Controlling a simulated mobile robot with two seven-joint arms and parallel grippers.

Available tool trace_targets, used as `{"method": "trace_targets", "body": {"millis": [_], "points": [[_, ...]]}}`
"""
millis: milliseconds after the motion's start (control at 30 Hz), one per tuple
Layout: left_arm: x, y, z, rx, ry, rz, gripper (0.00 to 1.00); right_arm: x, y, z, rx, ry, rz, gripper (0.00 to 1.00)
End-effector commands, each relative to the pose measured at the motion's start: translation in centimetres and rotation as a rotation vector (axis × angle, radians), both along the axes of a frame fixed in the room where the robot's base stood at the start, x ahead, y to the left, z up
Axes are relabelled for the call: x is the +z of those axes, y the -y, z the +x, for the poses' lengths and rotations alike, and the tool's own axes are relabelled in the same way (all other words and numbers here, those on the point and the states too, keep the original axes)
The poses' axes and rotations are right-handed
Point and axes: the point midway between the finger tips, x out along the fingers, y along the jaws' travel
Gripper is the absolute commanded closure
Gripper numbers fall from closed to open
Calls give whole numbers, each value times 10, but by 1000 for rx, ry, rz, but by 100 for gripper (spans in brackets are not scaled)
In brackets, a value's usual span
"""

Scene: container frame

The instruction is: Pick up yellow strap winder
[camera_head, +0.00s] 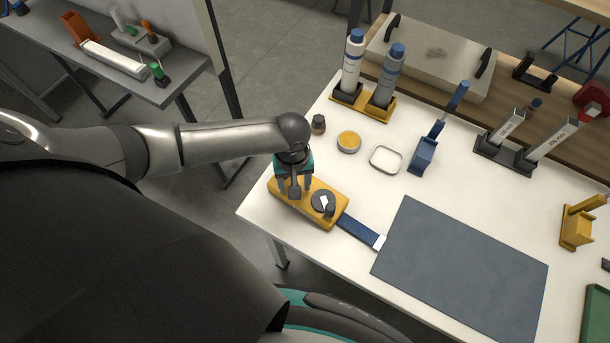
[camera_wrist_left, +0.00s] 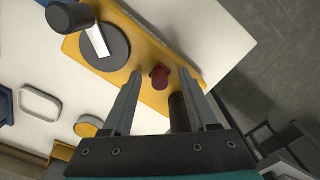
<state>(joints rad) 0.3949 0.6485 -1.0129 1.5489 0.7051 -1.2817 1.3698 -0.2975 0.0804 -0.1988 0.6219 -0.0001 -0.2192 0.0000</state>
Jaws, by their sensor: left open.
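The yellow strap winder (camera_head: 287,206) lies on the white table near its left corner, with a round grey disc and crank on top. A blue strap (camera_head: 358,230) with a white end runs from it to the right. My left gripper (camera_head: 294,192) is over the winder's left part, pointing down. In the left wrist view, the open fingers of my left gripper (camera_wrist_left: 163,82) are on either side of a dark red knob on the winder (camera_wrist_left: 142,58). Whether they touch it cannot be told. My right gripper is not in view.
A grey mat (camera_head: 460,270) lies right of the strap. A yellow round tin (camera_head: 349,141), a small dark jar (camera_head: 318,124) and a white-rimmed dish (camera_head: 386,160) stand behind the winder. Two bottles stand in a yellow holder (camera_head: 378,112) farther back.

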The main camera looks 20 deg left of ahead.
Motion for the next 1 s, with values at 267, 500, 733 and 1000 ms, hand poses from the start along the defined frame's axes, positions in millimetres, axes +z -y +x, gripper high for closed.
{"method": "trace_targets", "body": {"millis": [267,500,733,1000], "points": [[1,0,0,0,0,0,66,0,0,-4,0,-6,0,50],[1,0,0,0,0,0,93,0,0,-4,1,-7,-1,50],[1,0,0,0,0,0,100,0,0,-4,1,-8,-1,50],[1,0,0,0,-1,1,100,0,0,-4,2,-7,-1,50]]}}
